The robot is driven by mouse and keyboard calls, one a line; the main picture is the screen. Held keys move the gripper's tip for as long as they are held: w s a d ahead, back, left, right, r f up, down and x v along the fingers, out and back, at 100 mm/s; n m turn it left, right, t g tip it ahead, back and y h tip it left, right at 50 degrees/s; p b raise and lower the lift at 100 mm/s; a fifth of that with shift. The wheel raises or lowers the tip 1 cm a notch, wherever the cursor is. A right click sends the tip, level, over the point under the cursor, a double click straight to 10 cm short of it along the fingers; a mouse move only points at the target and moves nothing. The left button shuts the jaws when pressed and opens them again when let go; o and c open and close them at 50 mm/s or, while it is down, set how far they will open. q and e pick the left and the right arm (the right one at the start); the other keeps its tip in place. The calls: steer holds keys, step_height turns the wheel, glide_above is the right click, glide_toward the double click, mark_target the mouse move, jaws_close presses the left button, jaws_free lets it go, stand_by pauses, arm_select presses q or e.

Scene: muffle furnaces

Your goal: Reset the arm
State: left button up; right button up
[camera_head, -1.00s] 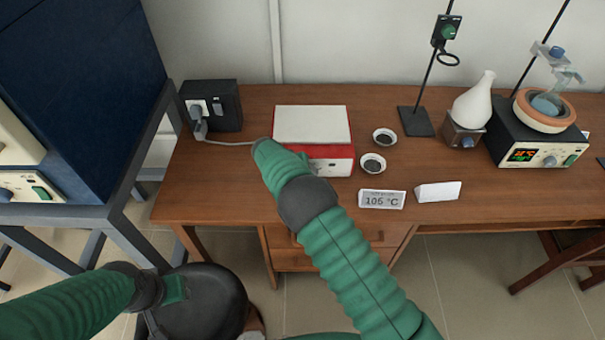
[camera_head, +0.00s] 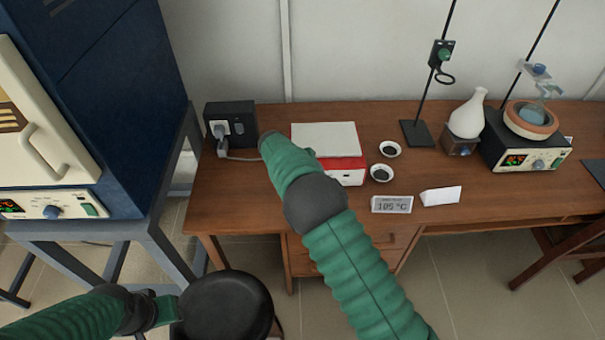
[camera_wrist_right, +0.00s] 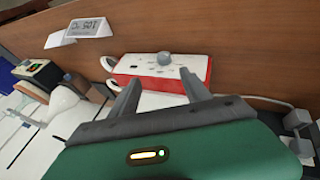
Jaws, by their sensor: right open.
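My right arm (camera_head: 345,250) reaches up from the bottom right over the desk. Its green end is above the left part of the red and white device (camera_head: 342,165), and the jaws are hidden there. In the right wrist view my right gripper (camera_wrist_right: 160,92) is open, with two grey fingers apart and nothing between them. The red and white device (camera_wrist_right: 160,72) shows beyond the fingertips, with a grey knob on its face. My left arm (camera_head: 65,318) is low at the bottom left, and its jaws are not visible.
A blue furnace (camera_head: 110,120) on a grey stand is at the left. The desk (camera_head: 235,195) holds a black socket box (camera_head: 230,125), two small dishes (camera_head: 381,173), a 105 °C display (camera_head: 392,204), a white flask (camera_head: 467,112) and a heater (camera_head: 525,150). A black round object (camera_head: 225,300) is below.

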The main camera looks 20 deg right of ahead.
arm_select(q)
steer(key=shift+s+a+f, duration=0.1)
steer(key=shift+a, duration=0.75)
arm_select(e)
steer(key=s+a+r+y, duration=0.1)
steer(key=s+a+y, duration=0.1)
steer(key=s, duration=0.9)
steer(key=s+a+r+n+y, duration=0.1)
steer(key=s+a+r, duration=0.1)
steer(key=s, duration=0.9)
steer(key=s+a+r+n+y, duration=0.1)
steer(key=s+a+y, duration=0.1)
steer(key=s, duration=0.8)
steer(key=shift+s+r+g+y, duration=0.3)
steer(key=shift+s+r, duration=0.1)
steer(key=shift+d, duration=0.15)
